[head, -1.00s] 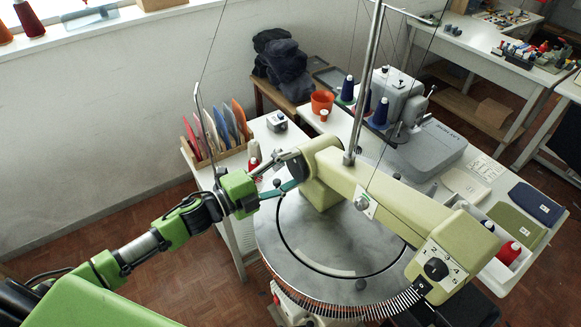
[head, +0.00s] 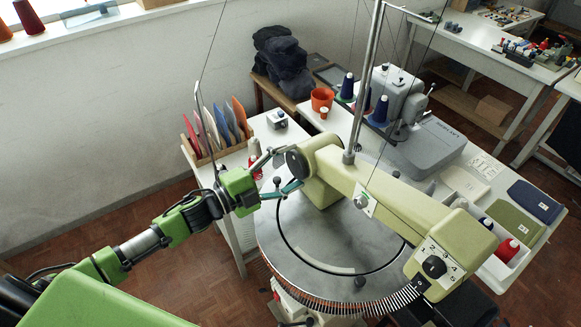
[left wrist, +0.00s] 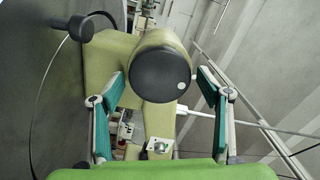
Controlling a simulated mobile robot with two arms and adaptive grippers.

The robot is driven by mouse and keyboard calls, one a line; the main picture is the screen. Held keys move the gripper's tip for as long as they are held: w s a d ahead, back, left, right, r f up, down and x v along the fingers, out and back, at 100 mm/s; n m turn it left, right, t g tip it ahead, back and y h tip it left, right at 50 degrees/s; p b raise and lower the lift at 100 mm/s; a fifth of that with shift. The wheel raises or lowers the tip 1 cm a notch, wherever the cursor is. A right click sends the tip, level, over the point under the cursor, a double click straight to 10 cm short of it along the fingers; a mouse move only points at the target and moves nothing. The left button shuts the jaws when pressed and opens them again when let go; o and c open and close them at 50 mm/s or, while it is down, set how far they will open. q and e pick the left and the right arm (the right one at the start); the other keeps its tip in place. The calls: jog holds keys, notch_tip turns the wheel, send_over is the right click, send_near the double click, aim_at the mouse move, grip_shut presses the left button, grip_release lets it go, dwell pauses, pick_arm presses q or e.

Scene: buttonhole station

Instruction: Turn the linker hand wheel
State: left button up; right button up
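The linker hand wheel is a dark round disc (head: 296,162) on the left end of the pale green linker head (head: 345,184). In the left wrist view the wheel's black face (left wrist: 160,78) fills the upper middle and has a white dot near its right rim. My left gripper (head: 286,170) is open in front of the wheel. In the left wrist view its two teal-padded fingers (left wrist: 160,74) stand apart, one on each side of the wheel, with visible gaps to it. My right gripper is not in view.
A round steel dial plate (head: 330,240) with points around its edge lies below the head. A rack of coloured folders (head: 215,130) and a red cone (head: 255,168) stand behind the gripper. A thin upright wire rises near my left wrist.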

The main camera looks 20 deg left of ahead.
pick_arm(q)
jog(key=v, duration=1.2)
dwell(0.7)
